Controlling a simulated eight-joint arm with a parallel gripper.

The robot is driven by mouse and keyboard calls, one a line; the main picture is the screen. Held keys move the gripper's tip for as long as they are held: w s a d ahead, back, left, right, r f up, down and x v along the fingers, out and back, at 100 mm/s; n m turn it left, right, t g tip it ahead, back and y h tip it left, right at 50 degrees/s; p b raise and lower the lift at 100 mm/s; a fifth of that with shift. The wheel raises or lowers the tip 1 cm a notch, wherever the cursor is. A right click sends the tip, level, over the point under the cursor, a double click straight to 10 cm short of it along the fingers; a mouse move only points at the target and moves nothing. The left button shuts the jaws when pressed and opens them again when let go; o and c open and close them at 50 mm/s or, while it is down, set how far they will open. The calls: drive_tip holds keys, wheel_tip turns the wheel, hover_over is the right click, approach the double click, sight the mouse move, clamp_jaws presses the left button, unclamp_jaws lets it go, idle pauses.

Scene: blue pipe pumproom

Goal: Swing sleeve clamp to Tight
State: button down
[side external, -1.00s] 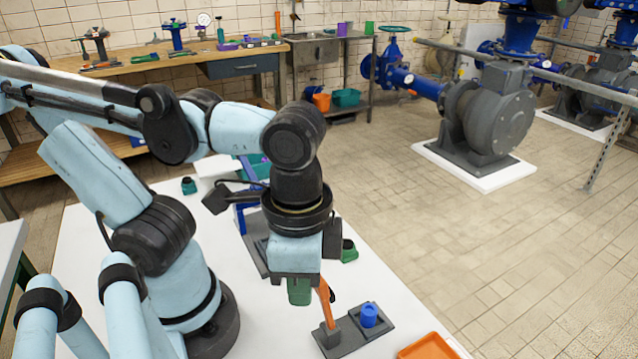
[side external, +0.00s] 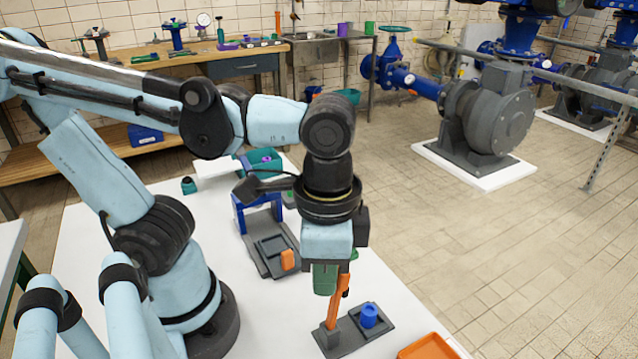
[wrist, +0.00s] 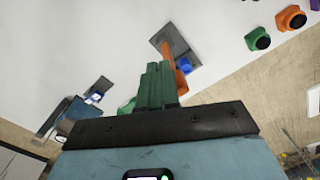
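The sleeve clamp has a dark grey base plate (side external: 352,337), an orange lever (side external: 334,309) and a blue sleeve (side external: 369,316) beside the lever. The lever leans to the right in the side view. My gripper (side external: 325,291) points down with its green fingers against or just beside the lever's upper part, on its left; contact is not clear. In the wrist view the fingers (wrist: 158,68) look closed together, with the orange lever (wrist: 168,52) just beyond and to their right. The plate (wrist: 176,43) is partly visible there. No Tight marking is readable.
An orange tray (side external: 428,347) lies at the table's front right. A grey fixture with a blue frame (side external: 262,217) and an orange block (side external: 288,260) stands behind my gripper. Green (wrist: 257,39) and orange (wrist: 291,18) pieces show in the wrist view.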

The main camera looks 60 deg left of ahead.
drive_tip(key=shift+w+f, duration=0.55)
drive_tip(key=shift+w, duration=3.05)
wheel_tip(320, 180, up, 6)
drive_tip(key=s, duration=0.2)
drive_tip(key=w+a+f+n+t, duration=0.2)
drive_tip(key=w+a+n+t, duration=0.1)
drive_tip(key=a, duration=0.3)
drive_tip(key=w+a+f+n+t, duration=0.3)
drive_tip(key=a+t, duration=0.1)
drive_tip(key=a, duration=0.2)
drive_tip(key=shift+a+f, duration=0.15)
drive_tip(key=shift+a, duration=0.15)
drive_tip(key=shift+w, duration=0.1)
